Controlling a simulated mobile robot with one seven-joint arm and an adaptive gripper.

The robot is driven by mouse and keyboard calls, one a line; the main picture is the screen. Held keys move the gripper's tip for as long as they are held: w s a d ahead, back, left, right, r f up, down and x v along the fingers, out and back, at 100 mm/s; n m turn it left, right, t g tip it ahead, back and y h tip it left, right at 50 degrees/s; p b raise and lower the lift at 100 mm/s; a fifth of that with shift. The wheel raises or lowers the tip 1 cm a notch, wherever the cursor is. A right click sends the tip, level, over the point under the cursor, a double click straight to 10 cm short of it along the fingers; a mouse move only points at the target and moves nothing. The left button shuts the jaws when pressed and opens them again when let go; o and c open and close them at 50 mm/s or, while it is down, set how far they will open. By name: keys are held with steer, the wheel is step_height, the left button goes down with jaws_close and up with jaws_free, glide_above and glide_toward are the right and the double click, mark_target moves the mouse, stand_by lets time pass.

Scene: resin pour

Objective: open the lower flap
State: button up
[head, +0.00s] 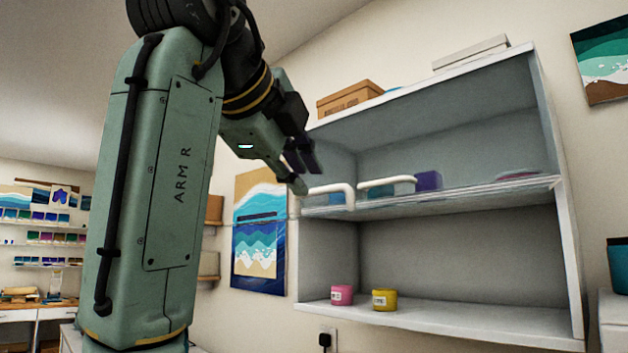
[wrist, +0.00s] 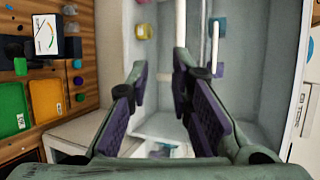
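The wall cabinet (head: 572,240) is white with an upper and a lower bay. Which flap each belongs to is hard to tell. A thin clear edge runs along the shelf front; the lower flap's panel cannot be made out clearly. My gripper (head: 302,174) is open and empty, just left of the left handle in the head view. In the wrist view my gripper (wrist: 160,64) has its fingers apart, with a white bar (wrist: 180,24) beyond them.
A pink jar (head: 341,296) and a yellow jar (head: 384,299) stand in the lower bay. A purple box (head: 428,181) sits on the middle shelf. A cardboard box (head: 348,97) is on top of the cabinet. A wave painting (head: 259,230) hangs to the left.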

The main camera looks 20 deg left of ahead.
steer(key=shift+s+d, duration=0.1)
steer(key=shift+s, duration=1.1)
steer(key=shift+c, duration=0.4)
